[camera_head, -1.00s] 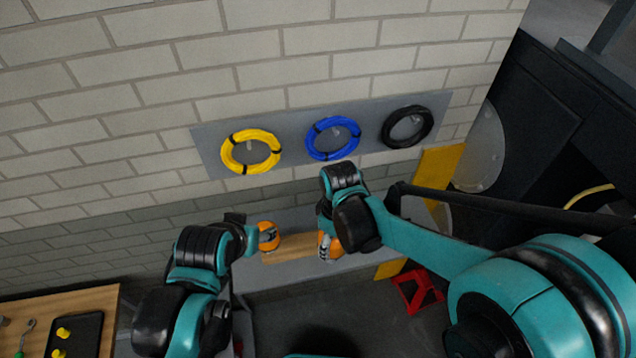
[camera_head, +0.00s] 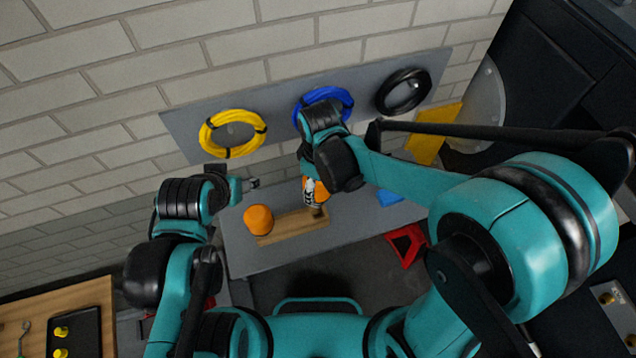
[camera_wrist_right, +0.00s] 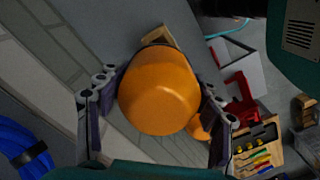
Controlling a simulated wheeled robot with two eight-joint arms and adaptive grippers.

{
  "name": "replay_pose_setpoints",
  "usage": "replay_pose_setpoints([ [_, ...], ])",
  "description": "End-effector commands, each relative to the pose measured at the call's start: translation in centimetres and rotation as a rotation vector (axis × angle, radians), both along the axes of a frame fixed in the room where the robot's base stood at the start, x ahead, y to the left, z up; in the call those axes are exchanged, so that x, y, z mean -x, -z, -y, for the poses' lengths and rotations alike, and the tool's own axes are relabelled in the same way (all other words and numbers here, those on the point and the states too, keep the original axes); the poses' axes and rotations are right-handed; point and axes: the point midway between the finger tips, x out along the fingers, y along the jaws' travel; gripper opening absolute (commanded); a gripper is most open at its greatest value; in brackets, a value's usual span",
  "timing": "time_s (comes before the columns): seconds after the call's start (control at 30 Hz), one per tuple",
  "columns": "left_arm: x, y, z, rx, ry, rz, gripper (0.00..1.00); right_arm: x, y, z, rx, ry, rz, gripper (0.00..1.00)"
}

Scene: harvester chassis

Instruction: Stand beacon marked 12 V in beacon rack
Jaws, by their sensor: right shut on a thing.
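My right gripper (camera_head: 312,190) is shut on an orange beacon (camera_head: 318,187), which it holds over the right part of the wooden beacon rack (camera_head: 292,228). The held beacon (camera_wrist_right: 158,92) fills the space between the fingers in the right wrist view. I cannot tell if its base touches the rack, and no marking is readable. A second orange beacon (camera_head: 259,219) stands at the rack's left end and shows partly behind the held one in the wrist view (camera_wrist_right: 199,128). My left gripper (camera_head: 250,184) is above and left of that second beacon, apart from it; its jaw opening is unclear.
The rack lies on a grey bench (camera_head: 250,258) against a brick wall. Yellow (camera_head: 232,134), blue (camera_head: 341,98) and black (camera_head: 402,92) hose coils hang on a panel behind. A blue piece (camera_head: 389,197) lies right of the rack, and a red stand (camera_head: 406,244) is below.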

Motion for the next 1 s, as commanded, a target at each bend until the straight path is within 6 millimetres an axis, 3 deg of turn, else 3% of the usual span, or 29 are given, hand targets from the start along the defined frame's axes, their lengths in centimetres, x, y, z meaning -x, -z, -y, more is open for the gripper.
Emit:
replay_pose_setpoints([
  [0.27,0.0,1.4,0.0,0.0,0.0,0.0,0.59,0.0,1.2,0.1,0.0,0.0,0.001,0.18],
  [1.0,0.0,6.9,0.0,0.0,0.0,0.0,0.59,0.0,7.2,0.1,0.0,0.0,0.0,0.18],
])
